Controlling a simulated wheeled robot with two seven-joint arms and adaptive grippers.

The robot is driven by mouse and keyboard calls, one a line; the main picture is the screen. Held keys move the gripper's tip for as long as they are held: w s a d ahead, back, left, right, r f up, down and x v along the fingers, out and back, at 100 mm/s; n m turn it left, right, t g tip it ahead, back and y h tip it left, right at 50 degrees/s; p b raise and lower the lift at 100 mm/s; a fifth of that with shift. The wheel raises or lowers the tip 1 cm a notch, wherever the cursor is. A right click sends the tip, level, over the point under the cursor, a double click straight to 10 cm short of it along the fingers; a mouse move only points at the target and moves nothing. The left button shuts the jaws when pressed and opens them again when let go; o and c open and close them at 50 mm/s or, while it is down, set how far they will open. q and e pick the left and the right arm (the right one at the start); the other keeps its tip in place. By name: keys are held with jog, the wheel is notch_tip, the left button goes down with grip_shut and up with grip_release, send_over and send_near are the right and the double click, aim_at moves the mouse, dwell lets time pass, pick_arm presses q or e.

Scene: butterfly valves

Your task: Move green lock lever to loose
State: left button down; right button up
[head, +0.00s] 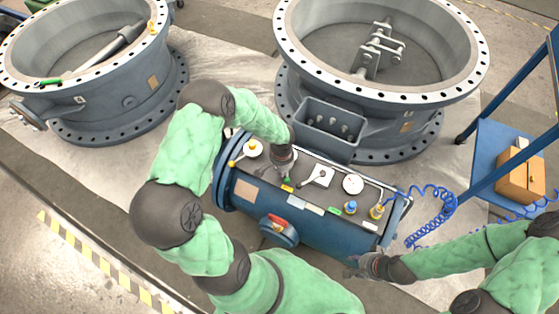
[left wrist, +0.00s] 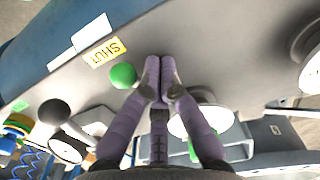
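The green ball knob (left wrist: 123,75) of a lever shows in the left wrist view, near an orange-yellow label reading SHUT (left wrist: 105,51). My left gripper (left wrist: 160,66) has its fingertips together just right of the knob. A pale round base (left wrist: 200,119) shows partly behind the fingers, which hide any lever shaft there. I see nothing clearly held between them. In the head view, my left gripper (head: 276,170) is low over the panel and mostly covers this lever. My right gripper (head: 362,268) is apart from the panel, at its front right; its fingers are too small to read.
The blue cylinder (head: 247,187) carries the panel. Beside my left gripper are a yellow-knobbed lever (head: 247,150) and a black-knobbed lever (head: 321,175). A coiled blue hose (head: 438,215) hangs at right. A large valve ring (head: 375,95) stands behind.

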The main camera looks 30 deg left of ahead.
pick_arm(q)
jog(key=shift+d, duration=0.15)
jog(key=shift+w+d, duration=0.1)
jog(key=shift+d, duration=0.05)
jog(key=shift+s+a+r+p, duration=0.1)
jog(key=shift+a+r+p, duration=0.05)
jog(key=shift+r+p, duration=1.4)
jog(key=shift+s+a+r+p, duration=0.1)
jog(key=shift+r+p, duration=0.9)
jog(key=shift+r, duration=0.95)
pick_arm(e)
jog(key=shift+r, duration=2.55)
